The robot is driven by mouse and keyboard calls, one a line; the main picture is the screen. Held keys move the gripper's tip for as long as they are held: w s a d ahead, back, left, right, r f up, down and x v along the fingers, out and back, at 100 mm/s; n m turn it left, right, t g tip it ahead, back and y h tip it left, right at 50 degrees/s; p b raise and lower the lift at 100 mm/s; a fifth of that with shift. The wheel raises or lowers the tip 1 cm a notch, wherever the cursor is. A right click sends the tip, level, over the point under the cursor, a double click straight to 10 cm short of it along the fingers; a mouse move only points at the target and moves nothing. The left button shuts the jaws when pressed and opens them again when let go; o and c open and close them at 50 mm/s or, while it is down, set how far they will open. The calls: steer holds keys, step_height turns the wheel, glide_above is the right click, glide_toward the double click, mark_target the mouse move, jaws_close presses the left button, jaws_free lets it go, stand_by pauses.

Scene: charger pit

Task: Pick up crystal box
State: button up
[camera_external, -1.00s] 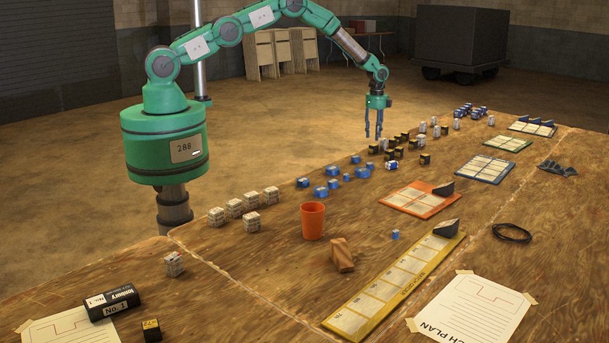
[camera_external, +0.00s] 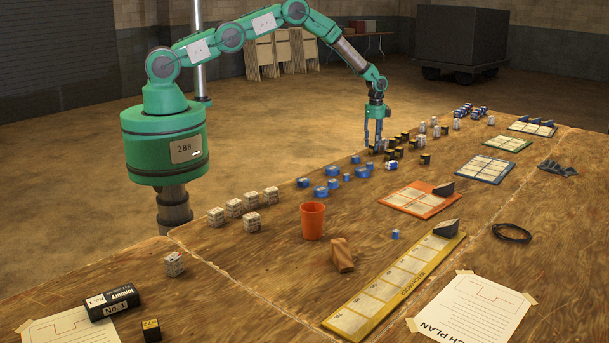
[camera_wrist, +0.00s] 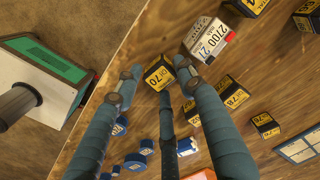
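My gripper (camera_external: 373,146) points down at the left edge of the wooden table, among small boxes. In the wrist view my gripper (camera_wrist: 161,84) has its blue-grey fingers spread. A small black box with a yellow label (camera_wrist: 158,73), marked "70", lies between the fingertips, with no clear grip on it. Several similar black-and-yellow boxes (camera_external: 425,159) stand to the right. I cannot read which label names the crystal box. The fingers hide part of the box and the table around it.
Blue parts (camera_external: 333,185) lie nearer the camera.

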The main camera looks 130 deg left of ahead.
steer(key=shift+f, duration=1.05)
steer(key=c, duration=0.7)
